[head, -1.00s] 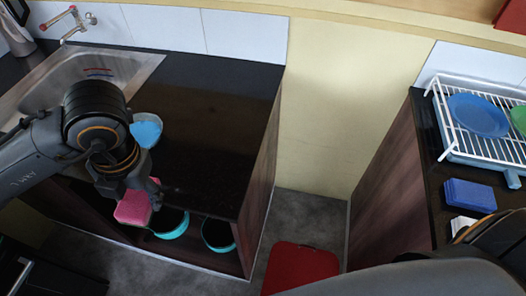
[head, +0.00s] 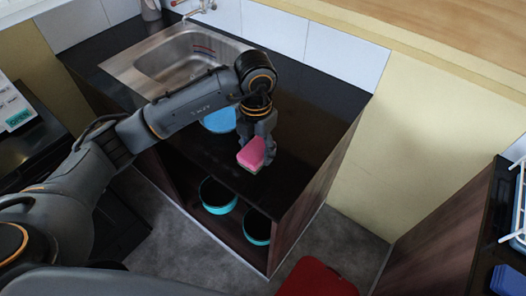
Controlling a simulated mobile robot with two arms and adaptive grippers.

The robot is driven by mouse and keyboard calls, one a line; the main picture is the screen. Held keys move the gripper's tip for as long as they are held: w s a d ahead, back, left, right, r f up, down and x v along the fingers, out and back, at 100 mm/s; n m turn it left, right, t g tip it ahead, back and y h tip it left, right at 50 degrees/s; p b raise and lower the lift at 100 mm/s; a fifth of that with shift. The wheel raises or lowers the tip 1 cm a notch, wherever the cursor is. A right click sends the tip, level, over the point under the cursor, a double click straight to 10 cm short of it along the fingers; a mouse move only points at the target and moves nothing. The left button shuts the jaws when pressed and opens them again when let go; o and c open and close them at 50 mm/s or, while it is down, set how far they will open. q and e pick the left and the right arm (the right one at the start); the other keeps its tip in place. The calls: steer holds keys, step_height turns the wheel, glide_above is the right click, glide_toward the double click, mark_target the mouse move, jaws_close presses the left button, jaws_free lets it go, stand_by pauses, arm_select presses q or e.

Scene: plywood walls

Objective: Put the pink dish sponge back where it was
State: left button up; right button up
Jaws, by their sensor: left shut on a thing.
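The pink dish sponge (head: 252,154) is held in my left gripper (head: 258,148), over the front part of the black counter (head: 306,125). The sponge has a pale lower edge and is slightly tilted. My left gripper is shut on it, and the fingers partly hide behind the sponge. I cannot tell if the sponge touches the counter. My right gripper is not in view.
A blue bowl (head: 219,120) stands on the counter behind my left arm. The sink (head: 180,59) with its tap is at the back left. Teal-rimmed pots (head: 218,194) sit in the open cabinet below. A red seat (head: 316,279) stands on the floor. The counter's right side is clear.

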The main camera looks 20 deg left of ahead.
mark_target(263, 151)
arm_select(q)
steer(key=w+f, duration=0.1)
steer(key=w+d+f, duration=0.1)
steer(key=f, duration=0.1)
steer(key=shift+p, duration=0.35)
steer(key=shift+w+d+f, duration=0.2)
steer(key=shift+w, duration=0.05)
steer(key=f, duration=0.1)
steer(key=f+p, duration=0.1)
steer(key=p, duration=0.1)
steer(key=shift+w+d+f, duration=0.35)
steer(key=shift+w+f, duration=0.05)
steer(key=shift+a+f, duration=0.1)
steer(key=shift+f, duration=0.3)
steer(key=shift+a, duration=0.15)
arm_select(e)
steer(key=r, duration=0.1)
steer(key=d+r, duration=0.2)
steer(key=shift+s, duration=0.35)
